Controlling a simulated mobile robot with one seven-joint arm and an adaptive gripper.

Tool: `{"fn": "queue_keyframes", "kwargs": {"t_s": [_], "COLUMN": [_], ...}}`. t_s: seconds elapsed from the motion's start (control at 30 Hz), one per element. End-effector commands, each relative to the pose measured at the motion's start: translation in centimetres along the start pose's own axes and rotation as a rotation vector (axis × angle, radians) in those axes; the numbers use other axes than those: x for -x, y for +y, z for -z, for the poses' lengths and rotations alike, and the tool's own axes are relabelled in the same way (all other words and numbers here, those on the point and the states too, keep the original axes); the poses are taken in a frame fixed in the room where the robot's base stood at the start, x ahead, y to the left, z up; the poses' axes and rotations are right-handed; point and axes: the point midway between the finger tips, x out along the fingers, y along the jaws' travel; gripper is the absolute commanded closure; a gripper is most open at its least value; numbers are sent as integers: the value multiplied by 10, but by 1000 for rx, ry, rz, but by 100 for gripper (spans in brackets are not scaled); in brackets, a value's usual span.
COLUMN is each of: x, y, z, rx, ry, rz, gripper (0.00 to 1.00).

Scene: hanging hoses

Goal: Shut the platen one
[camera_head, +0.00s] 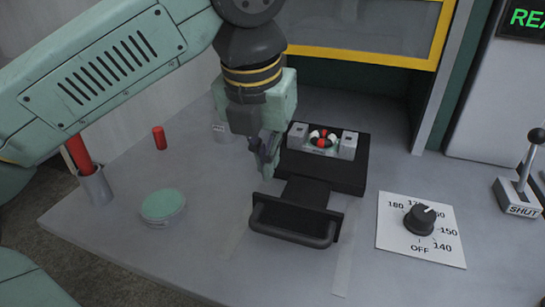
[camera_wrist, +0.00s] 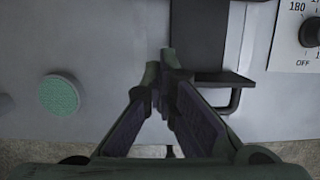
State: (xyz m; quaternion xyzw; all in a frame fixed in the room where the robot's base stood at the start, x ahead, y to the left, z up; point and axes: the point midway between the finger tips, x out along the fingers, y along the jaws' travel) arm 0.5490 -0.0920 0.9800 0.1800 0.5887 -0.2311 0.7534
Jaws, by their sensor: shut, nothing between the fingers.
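A lever (camera_head: 528,160) with a black knob stands at the far right of the head view, on a base with a plate (camera_head: 519,211) marked "SHUT". A black block (camera_head: 349,178) with a grey fixture (camera_head: 347,146) on it, holding red and white parts, sits mid-table. A dark slide with a black handle (camera_head: 290,236) sticks out toward the front; the handle also shows in the wrist view (camera_wrist: 235,100). My gripper (camera_head: 268,168) is shut and empty, pointing down just left of the black block and behind the handle. Its fingertips (camera_wrist: 168,62) nearly meet in the wrist view.
A dial (camera_head: 419,220) on a white plate (camera_head: 448,247) lies right of the handle. A yellow-framed window (camera_head: 358,58) and a green-lettered display (camera_head: 526,18) are behind. A green-topped round tin (camera_head: 162,205), a red cylinder (camera_head: 159,138) and a grey cup (camera_head: 95,187) stand left. The front-left table is clear.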

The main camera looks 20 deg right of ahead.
Motion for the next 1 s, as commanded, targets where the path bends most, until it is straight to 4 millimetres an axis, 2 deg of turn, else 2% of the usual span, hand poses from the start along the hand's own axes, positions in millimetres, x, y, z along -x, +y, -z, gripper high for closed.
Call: {"fn": "queue_keyframes", "kwargs": {"t_s": [0.33, 0.43, 0.6, 1.0], "x": [-75, -75, -80, -83], "y": [-1, -1, -1, 0], "z": [0, -18, -35, -39], "rx": [-3, -2, 0, 0], "ry": [2, 0, -2, -1], "rz": [2, 3, 1, 0], "gripper": [100, 100, 100, 100]}}
